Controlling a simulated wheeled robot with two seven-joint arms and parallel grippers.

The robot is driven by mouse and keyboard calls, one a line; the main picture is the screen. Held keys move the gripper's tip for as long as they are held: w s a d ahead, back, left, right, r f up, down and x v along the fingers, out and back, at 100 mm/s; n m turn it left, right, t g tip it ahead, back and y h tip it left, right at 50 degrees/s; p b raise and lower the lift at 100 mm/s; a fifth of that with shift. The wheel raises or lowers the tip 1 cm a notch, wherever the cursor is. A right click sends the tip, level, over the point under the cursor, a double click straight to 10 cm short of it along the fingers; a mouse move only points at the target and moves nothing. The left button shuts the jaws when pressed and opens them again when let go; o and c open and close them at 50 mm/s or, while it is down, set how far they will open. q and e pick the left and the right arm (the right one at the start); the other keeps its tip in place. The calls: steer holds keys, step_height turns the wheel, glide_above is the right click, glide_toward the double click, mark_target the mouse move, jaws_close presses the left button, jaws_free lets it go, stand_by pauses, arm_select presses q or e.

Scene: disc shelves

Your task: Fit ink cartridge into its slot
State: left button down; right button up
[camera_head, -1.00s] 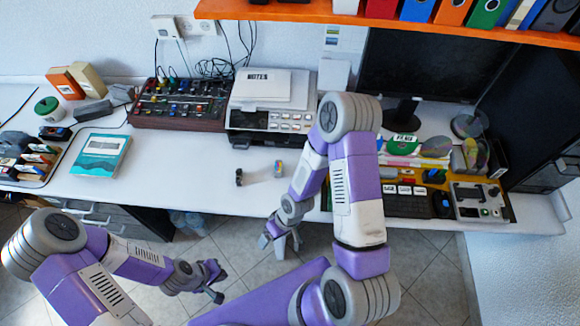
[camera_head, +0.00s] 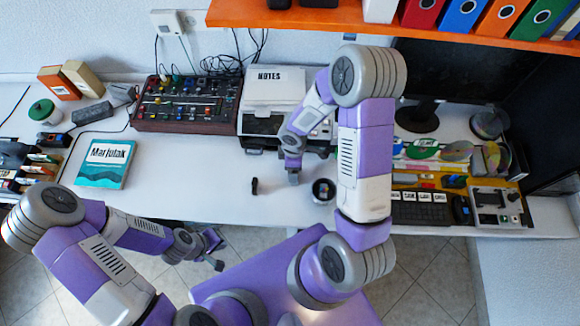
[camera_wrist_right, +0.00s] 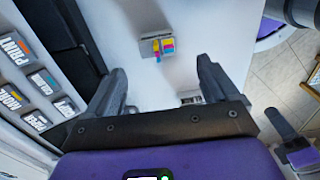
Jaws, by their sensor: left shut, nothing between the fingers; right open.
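The ink cartridge (camera_wrist_right: 166,45), a small grey block with cyan, magenta and yellow patches, lies on the white desk in the right wrist view, just beyond my fingertips. My right gripper (camera_wrist_right: 162,68) is open, with nothing between its fingers. In the head view my right gripper (camera_head: 293,175) hangs over the desk in front of the printer and hides the cartridge. The printer (camera_head: 272,122) stands behind it; its labelled buttons (camera_wrist_right: 42,82) show at left in the wrist view. I cannot make out a cartridge slot. My left gripper (camera_head: 214,250) is shut and empty, in front of the desk.
A teal book (camera_head: 104,163), a mixer (camera_head: 187,103) and a keyboard (camera_head: 420,207) are farther off. Desk left of the black object is clear.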

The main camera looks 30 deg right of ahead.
step_height(320, 180, down, 6)
steer(key=shift+d+f+b, duration=0.15)
steer(key=shift+f+b, duration=0.05)
steer(key=shift+b, duration=0.5)
steer(key=c, duration=1.2)
step_height(320, 180, up, 10)
steer(key=p, duration=0.3)
steer(key=shift+r, duration=0.1)
steer(key=w+a+r+m, duration=0.1)
steer(key=m, duration=0.3)
steer(key=w+a+r+m+b, duration=0.1)
steer(key=a+r+m, duration=0.1)
steer(key=m, duration=0.2)
steer(key=w+a+r+m+b, duration=0.1)
steer(key=a+m, duration=0.1)
steer(key=m, duration=0.1)
steer(key=shift+r+m, duration=0.25)
steer(key=shift+m, duration=0.15)
